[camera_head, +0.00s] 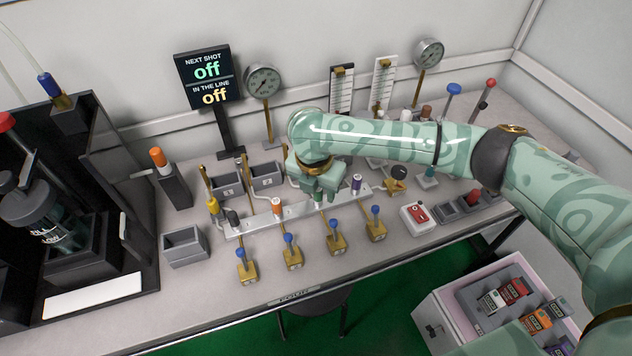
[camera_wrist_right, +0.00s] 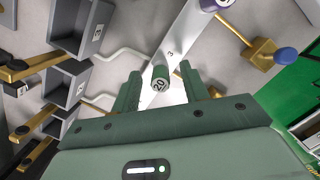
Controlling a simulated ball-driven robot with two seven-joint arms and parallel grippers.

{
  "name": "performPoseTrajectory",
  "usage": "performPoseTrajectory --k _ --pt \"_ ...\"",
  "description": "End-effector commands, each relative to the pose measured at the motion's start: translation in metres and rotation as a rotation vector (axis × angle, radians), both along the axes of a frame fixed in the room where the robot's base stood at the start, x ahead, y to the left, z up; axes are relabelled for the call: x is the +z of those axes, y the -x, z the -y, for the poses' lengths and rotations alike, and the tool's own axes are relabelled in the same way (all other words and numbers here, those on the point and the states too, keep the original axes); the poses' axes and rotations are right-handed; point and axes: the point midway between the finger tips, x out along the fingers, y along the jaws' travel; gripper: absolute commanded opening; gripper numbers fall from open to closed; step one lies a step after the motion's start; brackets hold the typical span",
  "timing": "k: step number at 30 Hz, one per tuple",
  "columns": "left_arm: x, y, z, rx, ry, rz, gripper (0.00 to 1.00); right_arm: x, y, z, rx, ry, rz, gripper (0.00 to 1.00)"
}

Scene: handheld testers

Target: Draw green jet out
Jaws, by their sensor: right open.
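The green jet (camera_wrist_right: 160,82), a short cylinder with a pale face marked 20, stands in the pale metal rail (camera_wrist_right: 178,48) by the number 3. In the head view only a little of the green jet (camera_head: 318,199) shows below my right gripper (camera_head: 320,190). In the right wrist view, my right gripper (camera_wrist_right: 160,76) is open, with one finger on each side of the jet. A gap shows beside the jet, and I cannot tell whether either finger touches it. My left gripper is not in view.
A purple jet (camera_head: 356,184) and an orange jet (camera_head: 276,205) stand on either side along the rail. Brass valves with blue knobs (camera_head: 333,224) line the front. Grey bins (camera_head: 266,178) sit behind the rail. A red-button box (camera_head: 417,216) is at right.

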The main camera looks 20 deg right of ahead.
Motion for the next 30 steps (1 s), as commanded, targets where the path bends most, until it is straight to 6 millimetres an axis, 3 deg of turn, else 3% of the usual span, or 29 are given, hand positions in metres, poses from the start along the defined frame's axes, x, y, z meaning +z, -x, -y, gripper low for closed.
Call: performPoseTrajectory --k 8,13,15,16,18,30 --pt "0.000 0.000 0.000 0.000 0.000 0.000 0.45 -0.001 0.000 0.000 0.000 0.000 0.000 0.45" --pt "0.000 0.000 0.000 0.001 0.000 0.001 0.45 -0.001 0.000 0.000 0.000 0.000 0.000 0.00" --pt "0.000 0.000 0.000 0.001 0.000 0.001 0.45 -0.001 0.000 0.000 0.000 0.000 0.000 0.00" --pt "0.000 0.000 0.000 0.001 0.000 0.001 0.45 -0.001 0.000 0.000 0.000 0.000 0.000 0.13" --pt "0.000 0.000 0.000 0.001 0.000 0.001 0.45 -0.001 0.000 0.000 0.000 0.000 0.000 0.00" --pt "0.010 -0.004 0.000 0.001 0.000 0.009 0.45 0.010 0.000 0.000 0.001 0.000 0.003 0.00"
